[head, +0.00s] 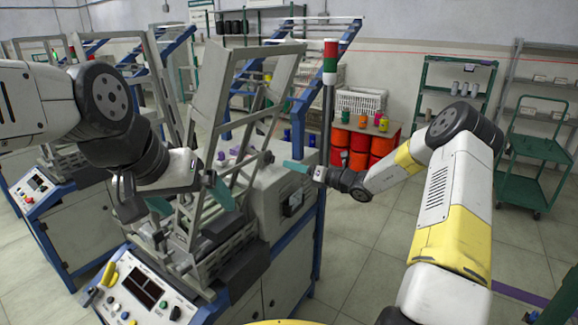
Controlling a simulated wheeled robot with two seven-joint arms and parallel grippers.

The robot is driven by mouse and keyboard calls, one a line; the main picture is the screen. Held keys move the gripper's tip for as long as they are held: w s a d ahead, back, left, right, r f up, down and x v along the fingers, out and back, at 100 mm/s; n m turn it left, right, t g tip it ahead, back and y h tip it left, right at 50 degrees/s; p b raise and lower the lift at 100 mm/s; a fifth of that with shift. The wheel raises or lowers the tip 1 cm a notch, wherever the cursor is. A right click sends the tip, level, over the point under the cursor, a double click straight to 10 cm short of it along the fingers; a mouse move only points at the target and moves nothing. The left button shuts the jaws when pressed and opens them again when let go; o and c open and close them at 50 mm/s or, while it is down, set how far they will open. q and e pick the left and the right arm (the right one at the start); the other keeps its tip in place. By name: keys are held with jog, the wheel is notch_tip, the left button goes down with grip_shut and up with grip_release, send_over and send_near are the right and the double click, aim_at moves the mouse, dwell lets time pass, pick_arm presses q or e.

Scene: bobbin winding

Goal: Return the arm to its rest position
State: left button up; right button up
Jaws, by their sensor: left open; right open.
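My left arm comes in from the left over the winding machine (270,190). My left gripper (190,198) is open in front of the machine's grey tilted frame (232,100), with its teal fingers apart; I see nothing held between them. My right arm, white and yellow, reaches from the lower right toward the machine's right side. My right gripper (297,167) is open and points left beside the grey housing. Its teal fingertips are seen nearly edge-on, and I see nothing in them.
The machine's control panel (148,288) is at the lower left. A signal tower (330,62) rises near my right gripper. Red drums (360,150) with coloured spools stand behind. A green cart (535,147) and shelves are at the right. Open floor lies between the machine and my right arm.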

jog(key=s+a+r+n+g+h, duration=0.25)
jog(key=s+r+n+g, duration=0.2)
jog(key=s+n, duration=0.5)
jog(key=s+a+r+n+g+h, duration=0.2)
jog(key=s+a+r+n+g, duration=0.2)
jog(key=s+r+n, duration=0.5)
jog(key=s+d+r+n+t+h, duration=0.1)
jog(key=s+d+n+h, duration=0.3)
jog(key=s, duration=0.8)
jog(key=s+d+n+t+h, duration=0.3)
jog(key=s+d+n, duration=0.6)
jog(key=s, duration=0.3)
jog(key=shift+d+r+h, duration=0.4)
jog(key=shift+d+h, duration=0.05)
jog(key=shift+d, duration=0.15)
